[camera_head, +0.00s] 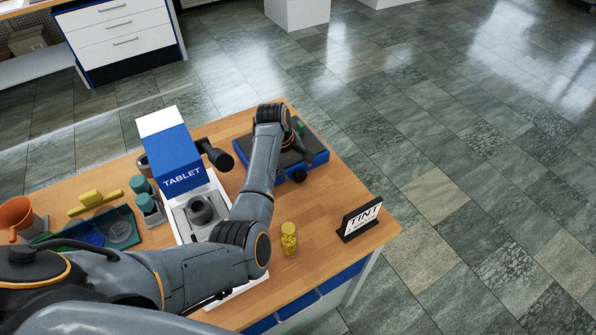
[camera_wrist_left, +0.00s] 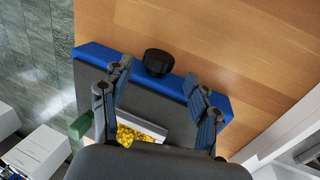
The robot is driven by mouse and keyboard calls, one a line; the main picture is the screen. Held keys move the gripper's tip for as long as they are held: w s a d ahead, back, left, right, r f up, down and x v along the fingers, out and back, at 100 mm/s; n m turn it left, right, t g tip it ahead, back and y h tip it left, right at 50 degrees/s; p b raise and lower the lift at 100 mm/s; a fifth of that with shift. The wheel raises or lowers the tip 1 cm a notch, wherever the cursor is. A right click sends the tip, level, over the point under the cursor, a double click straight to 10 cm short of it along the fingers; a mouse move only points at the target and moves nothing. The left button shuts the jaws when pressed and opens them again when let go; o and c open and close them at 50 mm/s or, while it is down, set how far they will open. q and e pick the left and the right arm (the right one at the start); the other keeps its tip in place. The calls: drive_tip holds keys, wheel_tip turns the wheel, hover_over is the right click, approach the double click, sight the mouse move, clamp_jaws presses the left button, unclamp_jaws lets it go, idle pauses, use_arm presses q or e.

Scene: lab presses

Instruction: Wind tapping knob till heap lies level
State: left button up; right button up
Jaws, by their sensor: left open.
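The blue tapping device (camera_head: 245,152) with a dark grey top stands at the far right part of the wooden table. Its black knob (camera_head: 299,175) sticks out at the front edge; it also shows in the left wrist view (camera_wrist_left: 158,62). A small pale tray with a yellow granular heap (camera_wrist_left: 138,133) sits on the grey top, partly hidden by my gripper body; I cannot tell whether the heap is level. My left gripper (camera_wrist_left: 158,78) is open, its two fingers apart on either side of the knob, not closed on it. My right gripper is not in view.
A blue and white TABLET press (camera_head: 181,160) stands left of my left arm. A yellow jar (camera_head: 289,238) and a TINT sign (camera_head: 361,218) stand at the right. A green part (camera_wrist_left: 80,127) is beside the heap tray. Bare wood lies between device and sign.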

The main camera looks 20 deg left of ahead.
sight(299, 173)
use_arm(q)
drive_tip(key=x, duration=0.3)
drive_tip(key=shift+d, duration=0.15)
drive_tip(key=shift+w+f, duration=0.1)
drive_tip(key=shift+f, duration=0.2)
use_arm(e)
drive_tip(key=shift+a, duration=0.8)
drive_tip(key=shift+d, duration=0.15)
use_arm(q)
drive_tip(key=c, duration=1.2)
drive_tip(key=shift+o, duration=0.2)
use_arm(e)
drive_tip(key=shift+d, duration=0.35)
use_arm(q)
drive_tip(key=shift+w+g, duration=0.1)
drive_tip(key=shift+g, duration=0.2)
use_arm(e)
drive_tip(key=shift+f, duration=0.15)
